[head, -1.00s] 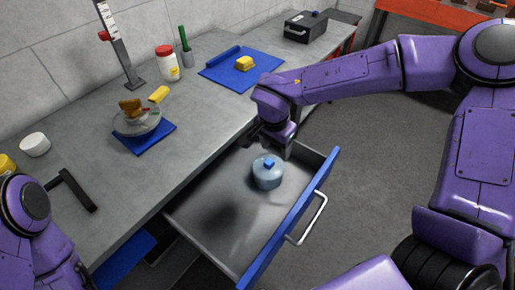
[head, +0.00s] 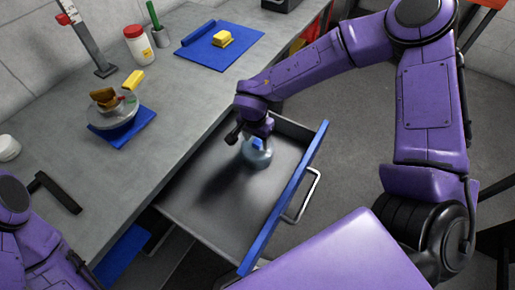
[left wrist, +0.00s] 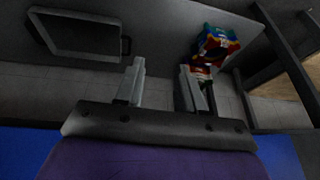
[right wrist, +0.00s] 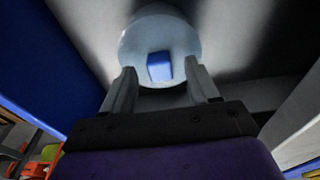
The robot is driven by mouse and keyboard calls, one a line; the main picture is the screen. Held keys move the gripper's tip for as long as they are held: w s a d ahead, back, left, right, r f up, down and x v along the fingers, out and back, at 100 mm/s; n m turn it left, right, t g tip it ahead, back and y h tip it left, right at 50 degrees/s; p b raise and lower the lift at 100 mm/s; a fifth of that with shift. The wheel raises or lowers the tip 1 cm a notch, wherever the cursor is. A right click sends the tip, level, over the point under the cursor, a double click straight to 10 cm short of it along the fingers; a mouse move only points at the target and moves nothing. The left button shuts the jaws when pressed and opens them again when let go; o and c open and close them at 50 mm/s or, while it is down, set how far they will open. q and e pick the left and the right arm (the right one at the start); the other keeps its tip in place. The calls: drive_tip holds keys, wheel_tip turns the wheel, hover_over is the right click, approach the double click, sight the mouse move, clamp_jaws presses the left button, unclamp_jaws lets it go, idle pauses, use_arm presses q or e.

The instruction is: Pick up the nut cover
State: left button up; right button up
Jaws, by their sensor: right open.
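The nut cover (head: 257,155) is a round grey-blue piece with a blue block-shaped knob on top. It stands in the open drawer, partly hidden by my right gripper (head: 250,135) in the head view. In the right wrist view the nut cover (right wrist: 150,30) lies just beyond the fingertips of my right gripper (right wrist: 160,68). Its blue knob appears between the two parted fingers. Whether the fingers touch it I cannot tell. My left gripper (left wrist: 162,78) is open and empty in the left wrist view, away from the cover.
The drawer (head: 205,200) has a blue front and a metal handle. The grey workbench (head: 190,105) carries a blue mat with a yellow block (head: 222,38), a white jar (head: 137,45) and a round metal part (head: 112,115). The drawer floor left of the cover is clear.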

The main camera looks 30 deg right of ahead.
clamp_jaws()
drive_tip(key=shift+r, duration=0.15)
